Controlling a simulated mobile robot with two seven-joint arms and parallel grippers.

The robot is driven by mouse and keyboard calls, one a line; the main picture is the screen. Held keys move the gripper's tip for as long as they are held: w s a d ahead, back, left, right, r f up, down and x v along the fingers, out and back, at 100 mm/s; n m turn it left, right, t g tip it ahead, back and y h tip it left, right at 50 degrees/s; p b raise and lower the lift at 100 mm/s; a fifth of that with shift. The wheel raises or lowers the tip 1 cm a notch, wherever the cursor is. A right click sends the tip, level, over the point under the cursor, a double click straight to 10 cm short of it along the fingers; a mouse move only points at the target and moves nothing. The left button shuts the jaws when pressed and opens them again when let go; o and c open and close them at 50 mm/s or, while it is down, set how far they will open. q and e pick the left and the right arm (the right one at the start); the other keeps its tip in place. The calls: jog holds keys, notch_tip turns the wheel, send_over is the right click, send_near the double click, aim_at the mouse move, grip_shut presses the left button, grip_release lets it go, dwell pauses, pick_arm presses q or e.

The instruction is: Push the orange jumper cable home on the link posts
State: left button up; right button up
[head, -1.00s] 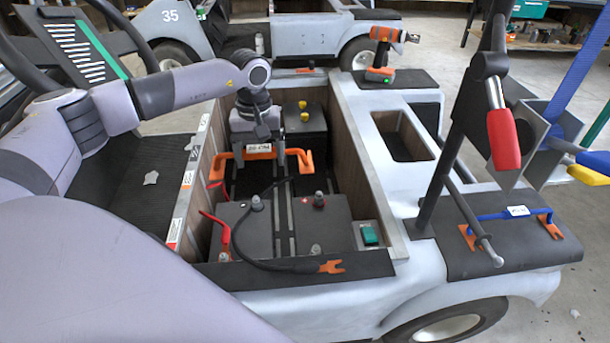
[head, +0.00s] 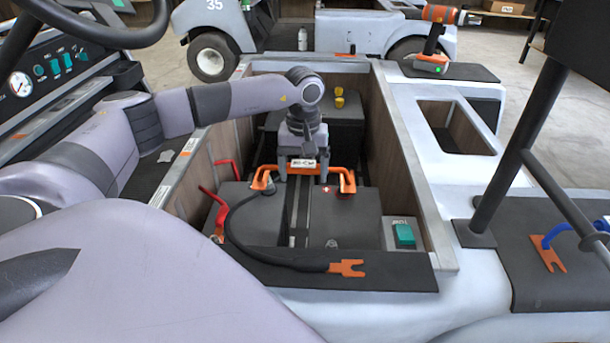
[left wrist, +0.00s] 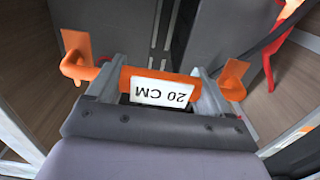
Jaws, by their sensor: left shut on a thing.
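The orange jumper cable (head: 318,171), a rigid bar with a white "20 CM" label and turned-down ends, is in my left gripper (head: 302,168). In the left wrist view my left gripper's fingers (left wrist: 160,85) are shut on its middle, either side of the label; its orange end lugs (left wrist: 75,58) stick out beyond them. The bar lies level across the rear part of two dark batteries, left (head: 252,222) and right (head: 350,212). The rear posts are mostly hidden behind the bar and its ends; I cannot tell whether the lugs touch them. My right gripper is not in view.
A black cable with an orange fork lug (head: 347,268) lies on the front ledge. Red cables (head: 222,207) stand at the left wall. A green switch (head: 404,234) sits at right. Wooden bay walls (head: 400,185) enclose the batteries; yellow-capped posts (head: 339,98) are behind.

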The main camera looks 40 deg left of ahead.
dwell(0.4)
pick_arm(q)
jog(key=shift+p, duration=0.4)
jog(key=shift+f+b, duration=0.3)
jog(key=shift+f, duration=0.05)
notch_tip(320, 180, down, 6)
jog(key=b, duration=0.3)
jog(key=shift+f, duration=0.2)
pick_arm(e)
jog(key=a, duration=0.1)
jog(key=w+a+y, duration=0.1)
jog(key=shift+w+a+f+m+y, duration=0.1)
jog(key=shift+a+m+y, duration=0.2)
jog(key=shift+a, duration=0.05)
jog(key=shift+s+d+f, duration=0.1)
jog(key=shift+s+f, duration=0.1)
pick_arm(q)
jog(key=shift+p, duration=0.35)
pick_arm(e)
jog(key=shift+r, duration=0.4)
pick_arm(q)
jog(key=shift+w+a+b, duration=0.8)
jog(key=shift+w+a, duration=0.3)
jog(key=shift+w, duration=0.25)
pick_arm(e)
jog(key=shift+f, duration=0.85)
